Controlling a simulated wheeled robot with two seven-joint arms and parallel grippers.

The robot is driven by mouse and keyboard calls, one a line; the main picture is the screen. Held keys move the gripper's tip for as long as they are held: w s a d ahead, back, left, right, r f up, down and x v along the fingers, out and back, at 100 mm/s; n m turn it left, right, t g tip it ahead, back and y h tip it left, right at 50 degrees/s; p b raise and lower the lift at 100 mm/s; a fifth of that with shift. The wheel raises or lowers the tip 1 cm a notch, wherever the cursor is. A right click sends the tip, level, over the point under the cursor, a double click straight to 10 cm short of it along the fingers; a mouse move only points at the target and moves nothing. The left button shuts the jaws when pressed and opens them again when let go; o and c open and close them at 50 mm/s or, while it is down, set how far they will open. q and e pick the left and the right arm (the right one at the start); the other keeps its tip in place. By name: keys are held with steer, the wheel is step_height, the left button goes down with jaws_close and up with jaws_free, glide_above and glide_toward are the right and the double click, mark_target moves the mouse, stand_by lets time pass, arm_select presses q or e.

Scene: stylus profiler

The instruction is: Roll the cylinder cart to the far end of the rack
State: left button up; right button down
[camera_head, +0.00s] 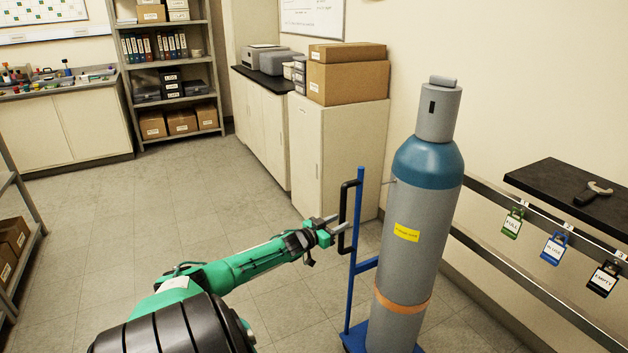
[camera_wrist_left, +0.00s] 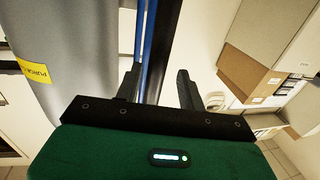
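The cylinder cart (camera_head: 359,264) has a blue frame with a black handle (camera_head: 343,217) on its left side. A tall grey gas cylinder (camera_head: 415,250) with a blue shoulder, yellow label and orange band stands upright on it. My left gripper (camera_head: 336,228) is at the handle. In the left wrist view, the open fingers (camera_wrist_left: 160,88) stand apart on either side of the dark handle bar (camera_wrist_left: 164,45), with a gap at the right finger. The blue post (camera_wrist_left: 146,45) shows just beside the bar. My right gripper is in neither view.
A wall rack rail (camera_head: 480,240) with hanging tags (camera_head: 553,247) runs along the right wall, below a black shelf (camera_head: 570,195) holding a wrench (camera_head: 594,192). Cabinets (camera_head: 335,150) with boxes stand behind the cart. The tiled floor (camera_head: 190,200) at left is clear.

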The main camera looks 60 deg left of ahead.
arm_select(q)
steer(key=s+d+p, duration=0.1)
steer(key=s, duration=1)
steer(key=shift+s+d+p, duration=0.15)
steer(key=shift+s+p, duration=0.15)
steer(key=shift+p, duration=0.05)
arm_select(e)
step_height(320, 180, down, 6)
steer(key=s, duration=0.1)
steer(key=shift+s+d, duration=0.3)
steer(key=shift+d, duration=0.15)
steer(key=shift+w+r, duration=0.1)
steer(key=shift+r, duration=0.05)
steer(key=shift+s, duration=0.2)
